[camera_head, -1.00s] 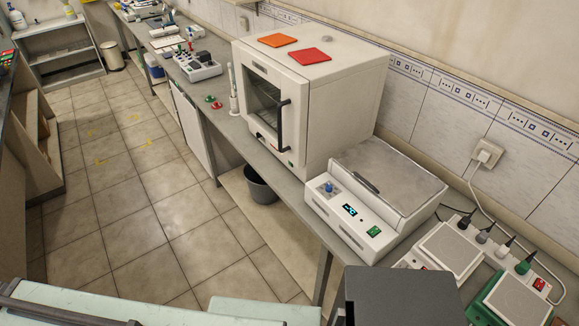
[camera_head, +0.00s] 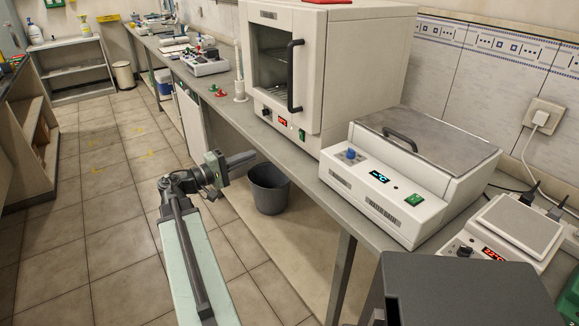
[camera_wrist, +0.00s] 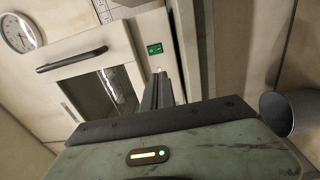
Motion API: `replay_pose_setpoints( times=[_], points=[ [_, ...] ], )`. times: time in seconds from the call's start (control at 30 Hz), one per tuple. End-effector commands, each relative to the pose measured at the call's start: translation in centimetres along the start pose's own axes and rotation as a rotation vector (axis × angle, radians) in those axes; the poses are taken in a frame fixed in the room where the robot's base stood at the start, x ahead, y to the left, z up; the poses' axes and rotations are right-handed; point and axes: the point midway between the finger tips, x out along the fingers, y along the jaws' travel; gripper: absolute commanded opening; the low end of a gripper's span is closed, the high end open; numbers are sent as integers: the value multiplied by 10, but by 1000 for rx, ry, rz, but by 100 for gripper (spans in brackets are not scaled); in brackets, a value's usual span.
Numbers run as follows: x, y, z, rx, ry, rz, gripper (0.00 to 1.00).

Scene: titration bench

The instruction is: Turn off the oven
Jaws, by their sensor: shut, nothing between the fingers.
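The oven (camera_head: 365,75) is a white box on the bench, with a dark window and a black upright handle (camera_head: 294,75) on its closed door. Its front strip has a black knob, a red lit display (camera_head: 282,121) and a small green switch (camera_head: 301,134). My gripper (camera_head: 252,156) is low in front of the bench edge, below and left of the switch, pointing right. In the wrist view its shut fingers (camera_wrist: 158,78) appear just below the green switch (camera_wrist: 155,49), with the oven handle (camera_wrist: 72,58) to the left. Contact with the switch is not visible.
A white water bath (camera_head: 405,180) with a metal lid stands right of the oven. A grey bin (camera_head: 268,188) stands under the bench. Small red and green items (camera_head: 222,92) lie left of the oven. The tiled floor at left is clear.

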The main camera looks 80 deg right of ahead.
Motion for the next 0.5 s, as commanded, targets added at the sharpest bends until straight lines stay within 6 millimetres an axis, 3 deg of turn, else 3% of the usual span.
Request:
replay_pose_setpoints(
  times=[0.1,0.5],
  points=[
    [21,0,10,-13,-32,70,0],
    [26,7,11,-15,-34,80,0]
  ],
)
